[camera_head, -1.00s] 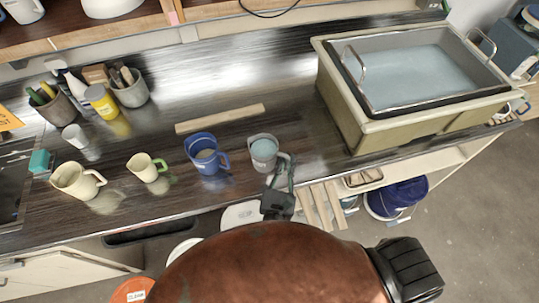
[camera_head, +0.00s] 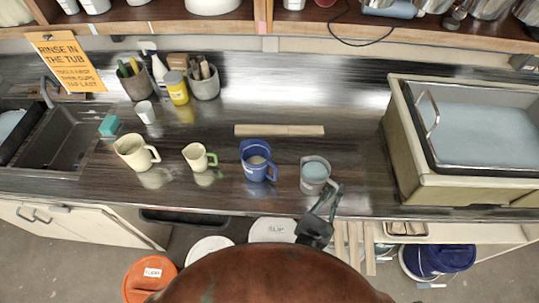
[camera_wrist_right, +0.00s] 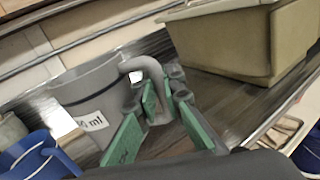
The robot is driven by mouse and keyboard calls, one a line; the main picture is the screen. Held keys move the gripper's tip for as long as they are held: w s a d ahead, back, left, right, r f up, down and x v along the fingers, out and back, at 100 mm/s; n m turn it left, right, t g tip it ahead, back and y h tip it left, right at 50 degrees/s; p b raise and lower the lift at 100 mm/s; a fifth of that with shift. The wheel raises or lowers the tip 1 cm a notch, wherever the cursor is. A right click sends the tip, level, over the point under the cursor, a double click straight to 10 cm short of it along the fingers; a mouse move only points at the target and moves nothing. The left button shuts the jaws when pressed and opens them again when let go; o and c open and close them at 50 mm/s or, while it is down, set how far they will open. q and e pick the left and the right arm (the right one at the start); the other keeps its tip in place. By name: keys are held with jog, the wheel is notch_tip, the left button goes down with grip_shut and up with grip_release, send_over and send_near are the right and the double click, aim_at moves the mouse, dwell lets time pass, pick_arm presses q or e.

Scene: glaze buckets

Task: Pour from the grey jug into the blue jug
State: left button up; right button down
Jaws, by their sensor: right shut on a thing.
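The grey jug (camera_head: 308,186) stands upright on the dark counter with pale blue liquid in it. Its handle points right in the head view. In the wrist view the grey jug (camera_wrist_right: 80,85) shows a white ml label. My right gripper (camera_head: 330,193) is shut on the jug's handle, with green finger pads on either side of it in the wrist view (camera_wrist_right: 160,115). The blue jug (camera_head: 247,173) stands just left of the grey jug, upright, with some contents low inside. Part of it shows at the wrist view's lower left (camera_wrist_right: 35,158). My left gripper is out of view.
A green-handled cup (camera_head: 194,160) and a cream jug (camera_head: 129,155) stand further left. A wooden strip (camera_head: 280,130) lies behind the jugs. A large tub (camera_head: 405,155) of pale liquid stands right. Lidded buckets sit below the counter's front edge.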

jog(key=shift+r, duration=0.1)
jog(key=w+a+r+n+y+p, duration=0.3)
jog(key=w+n+y+p, duration=0.3)
jog(key=w+p, duration=0.2)
jog(key=w+a+r+n+t+y+p, duration=0.1)
jog(key=w+a+r+n+y+p, duration=0.2)
jog(key=w+n+y+p, duration=0.3)
jog(key=w+a+y+p, duration=0.1)
jog(key=w+p, duration=0.2)
jog(key=w, duration=0.2)
jog(key=shift+w+a+r+t, duration=0.15)
jog(key=shift+a+r+t, duration=0.15)
jog(key=shift+a, duration=0.1)
dwell(1.1)
dwell(0.3)
